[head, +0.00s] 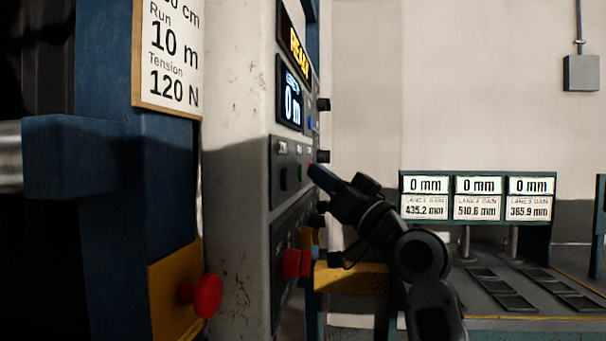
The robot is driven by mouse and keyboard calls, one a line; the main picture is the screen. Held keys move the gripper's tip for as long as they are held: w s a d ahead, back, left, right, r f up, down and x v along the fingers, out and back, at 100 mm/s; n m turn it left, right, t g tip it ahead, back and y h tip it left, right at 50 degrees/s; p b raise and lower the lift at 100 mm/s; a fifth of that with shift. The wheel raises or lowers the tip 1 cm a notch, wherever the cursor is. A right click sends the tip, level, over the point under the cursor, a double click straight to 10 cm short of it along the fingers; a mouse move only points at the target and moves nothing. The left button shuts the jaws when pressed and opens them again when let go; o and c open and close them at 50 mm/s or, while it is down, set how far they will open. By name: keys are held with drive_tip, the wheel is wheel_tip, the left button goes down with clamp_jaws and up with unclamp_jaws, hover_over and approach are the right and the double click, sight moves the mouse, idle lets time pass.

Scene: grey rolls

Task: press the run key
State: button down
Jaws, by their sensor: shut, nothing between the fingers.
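The grey control cabinet (236,150) stands left of centre and its panel is seen at a steep angle. I cannot tell whether the tip touches the panel. The tip partly covers the red key.
Above the keys, a display (291,98) reads 0 m and a yellow one (299,50) appears to read READY. Dark knobs (323,105) stick out along the panel's right edge. A red mushroom button (207,296) and red switch (292,263) sit lower. Lane displays (478,185) stand right.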

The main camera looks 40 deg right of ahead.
drive_tip(key=shift+w+a, duration=0.3)
drive_tip(key=shift+w, duration=0.05)
idle(0.5)
idle(0.3)
drive_tip(key=shift+s+d+b, duration=0.35)
drive_tip(key=shift+s+d, duration=0.2)
drive_tip(key=shift+s, duration=0.1)
drive_tip(key=s+d+b, duration=0.1)
drive_tip(key=s, duration=0.1)
drive_tip(key=s+d, duration=0.2)
drive_tip(key=shift+b, duration=0.35)
idle(0.8)
